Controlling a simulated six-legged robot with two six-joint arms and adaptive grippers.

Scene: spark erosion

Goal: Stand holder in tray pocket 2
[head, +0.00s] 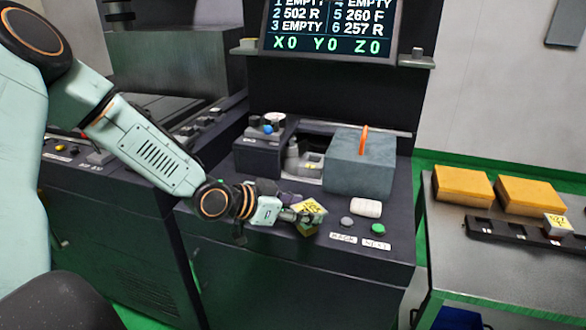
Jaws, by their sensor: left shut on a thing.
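My left gripper (296,215) is shut on a small holder (311,210) with a yellow top bearing dark marks. It holds the holder tilted, over the front of the dark machine console. The fingers partly cover the holder. The black tray (486,229) lies on the grey side table at the right, well away from the gripper. It has a row of pockets with small white labels, too small to read. Another holder (558,225) with a yellow top stands near the tray's right end. My right gripper is not in view.
Two orange-yellow blocks (463,186) (531,196) lie behind the tray on the table (500,270). The console carries a grey block (360,165) with an orange upright piece, a white roll (367,208), and a green button (378,229). A screen (331,28) lists numbered slots.

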